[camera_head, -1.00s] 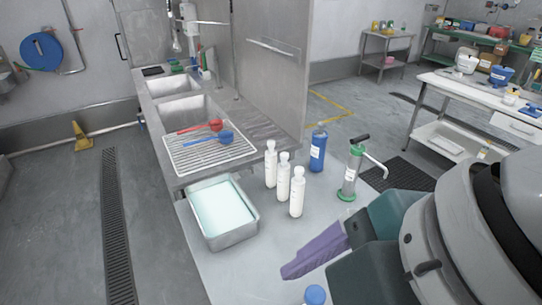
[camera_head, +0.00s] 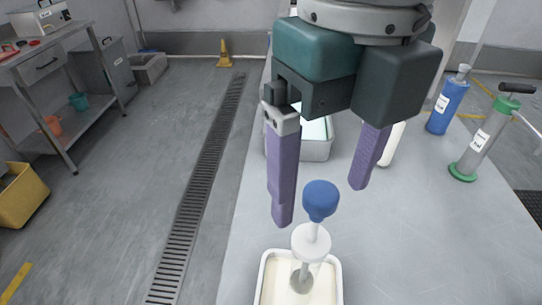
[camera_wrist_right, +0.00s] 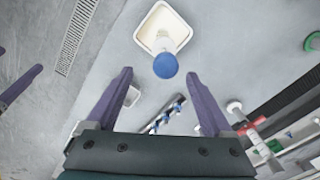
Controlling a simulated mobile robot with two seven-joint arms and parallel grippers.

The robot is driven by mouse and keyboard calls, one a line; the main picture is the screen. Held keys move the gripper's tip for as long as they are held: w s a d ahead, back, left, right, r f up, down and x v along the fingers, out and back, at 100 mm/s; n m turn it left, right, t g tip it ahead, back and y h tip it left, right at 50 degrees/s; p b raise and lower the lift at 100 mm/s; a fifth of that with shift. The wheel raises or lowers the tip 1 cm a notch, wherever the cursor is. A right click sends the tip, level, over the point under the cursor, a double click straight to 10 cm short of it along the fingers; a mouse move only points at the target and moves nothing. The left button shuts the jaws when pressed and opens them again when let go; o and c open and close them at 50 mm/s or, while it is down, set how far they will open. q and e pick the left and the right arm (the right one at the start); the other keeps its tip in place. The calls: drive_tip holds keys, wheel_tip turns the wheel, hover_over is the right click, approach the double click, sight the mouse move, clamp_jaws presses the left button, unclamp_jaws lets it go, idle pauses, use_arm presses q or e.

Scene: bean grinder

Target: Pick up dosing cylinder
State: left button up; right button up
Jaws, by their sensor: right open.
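A plunger-like piece with a blue knob (camera_head: 320,199), a white disc (camera_head: 311,242) and a grey lower end stands upright in a white tray (camera_head: 263,268) at the bottom of the head view. It may be the dosing cylinder; no label shows on it. My right gripper (camera_head: 321,204) is open, pointing down, with its purple fingers on either side of the knob. I cannot tell whether they touch it. The right wrist view shows the knob (camera_wrist_right: 166,66) just past the fingertips, with the tray (camera_wrist_right: 144,38) around it. Purple shapes at that view's left edge may be my left gripper.
A grey cylinder (camera_head: 482,140) with green base and black handle stands at right, beside a blue bottle (camera_head: 447,108). A metal basin (camera_head: 318,150) and a white bottle (camera_head: 391,147) are partly hidden behind my gripper. The tabletop right of the tray is clear.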

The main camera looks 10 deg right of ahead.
hover_over(312, 240)
wheel_tip(312, 240, down, 4)
drive_tip(key=shift+s+a+f, duration=0.1)
drive_tip(key=shift+s+a, duration=0.05)
wheel_tip(312, 240, down, 6)
drive_tip(key=shift+r+p, duration=0.1)
drive_tip(key=shift+p, duration=0.2)
drive_tip(key=shift+c, duration=0.3)
clamp_jaws()
idle(1.0)
